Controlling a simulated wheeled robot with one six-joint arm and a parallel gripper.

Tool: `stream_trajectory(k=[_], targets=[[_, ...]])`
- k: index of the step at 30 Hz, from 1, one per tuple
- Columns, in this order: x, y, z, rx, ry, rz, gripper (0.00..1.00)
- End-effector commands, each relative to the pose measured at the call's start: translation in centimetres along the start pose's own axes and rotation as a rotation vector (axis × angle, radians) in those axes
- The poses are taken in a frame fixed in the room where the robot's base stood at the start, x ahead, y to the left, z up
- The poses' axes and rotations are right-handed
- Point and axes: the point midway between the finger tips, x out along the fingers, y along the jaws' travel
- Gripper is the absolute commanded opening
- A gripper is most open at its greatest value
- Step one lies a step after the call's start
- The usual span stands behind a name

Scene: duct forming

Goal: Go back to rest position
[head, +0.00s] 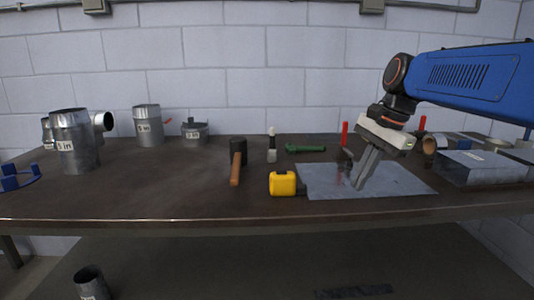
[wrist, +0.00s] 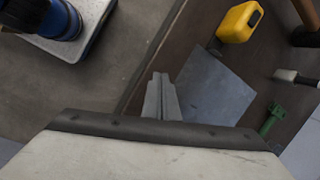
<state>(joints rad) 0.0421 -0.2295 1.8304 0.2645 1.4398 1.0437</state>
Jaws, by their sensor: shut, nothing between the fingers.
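My gripper (head: 360,186) is shut and empty, at the end of my blue arm on the right of the head view. Its fingers point down over the grey metal sheet (head: 400,184), which lies flat on the dark workbench (head: 150,195). I cannot tell whether the fingertips touch the sheet. In the wrist view the closed fingers (wrist: 162,80) show just left of the sheet (wrist: 212,90).
A yellow tape measure (head: 282,184), a mallet (head: 237,162) and a green tool (head: 305,149) lie left of and behind the sheet. Metal ducts (head: 75,145) stand at the left. A metal box (head: 485,168) sits at right. The front left of the bench is clear.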

Motion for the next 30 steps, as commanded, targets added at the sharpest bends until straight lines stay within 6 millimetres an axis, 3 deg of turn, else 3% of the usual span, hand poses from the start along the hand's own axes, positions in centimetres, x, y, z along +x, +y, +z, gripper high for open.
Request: stream_trajectory(k=[1,11,21,25,30], targets=[[0.5,1.7,0.4,-0.057,0.022,-0.007,0.0],[5.2,11.2,1.7,-0.477,0.174,-0.021,0.0],[11.5,20.4,2.2,-0.917,0.332,0.02,0.0],[13.6,22.9,2.2,-1.046,0.375,0.043,0.0],[15.0,24.5,2.1,-1.137,0.406,0.06,0.0]])
